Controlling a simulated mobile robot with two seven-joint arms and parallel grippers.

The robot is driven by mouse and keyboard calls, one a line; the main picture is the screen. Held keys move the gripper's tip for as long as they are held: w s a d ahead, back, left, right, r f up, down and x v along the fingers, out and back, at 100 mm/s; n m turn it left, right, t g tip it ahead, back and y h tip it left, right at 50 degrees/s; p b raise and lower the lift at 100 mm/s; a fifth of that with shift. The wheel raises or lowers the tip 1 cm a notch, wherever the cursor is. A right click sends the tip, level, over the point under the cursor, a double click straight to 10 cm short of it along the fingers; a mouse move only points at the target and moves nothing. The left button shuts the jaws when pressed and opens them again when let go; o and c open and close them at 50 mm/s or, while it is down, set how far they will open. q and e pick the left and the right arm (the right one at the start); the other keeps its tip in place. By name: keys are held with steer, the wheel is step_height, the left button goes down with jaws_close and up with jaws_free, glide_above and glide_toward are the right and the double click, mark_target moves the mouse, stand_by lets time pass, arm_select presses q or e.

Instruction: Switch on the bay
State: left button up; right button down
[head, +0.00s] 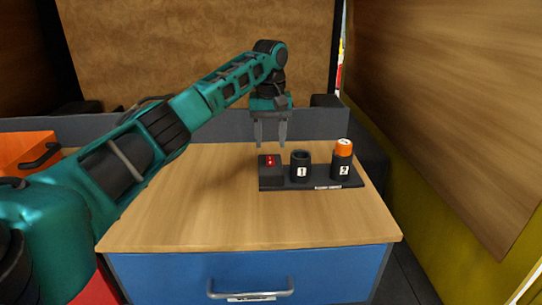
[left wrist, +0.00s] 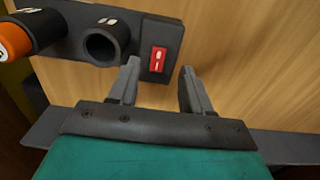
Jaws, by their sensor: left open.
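A black panel (head: 318,182) lies on the wooden top. At its left end is a box with a red rocker switch (head: 269,161), which also shows in the left wrist view (left wrist: 158,59). I cannot tell which way the rocker is set. Beside it stands black holder 1 (head: 301,160), an open, empty tube in the left wrist view (left wrist: 107,43). Holder 2 (head: 342,169) has an orange-topped cylinder (head: 343,147) upright in it. My left gripper (head: 271,145) points down, open and empty, just above and behind the switch. My right gripper is out of view.
The wooden top (head: 200,210) is clear left of and in front of the panel. Below it is a blue drawer (head: 330,270) with a grey handle. A grey ledge (head: 220,127) runs behind. An orange box (head: 28,148) stands at the left; a wood-faced wall (head: 450,90) closes the right.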

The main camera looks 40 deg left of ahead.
mark_target(270, 164)
arm_select(q)
step_height(270, 164, down, 6)
steer(key=shift+r, duration=0.15)
steer(key=shift+c, duration=0.4)
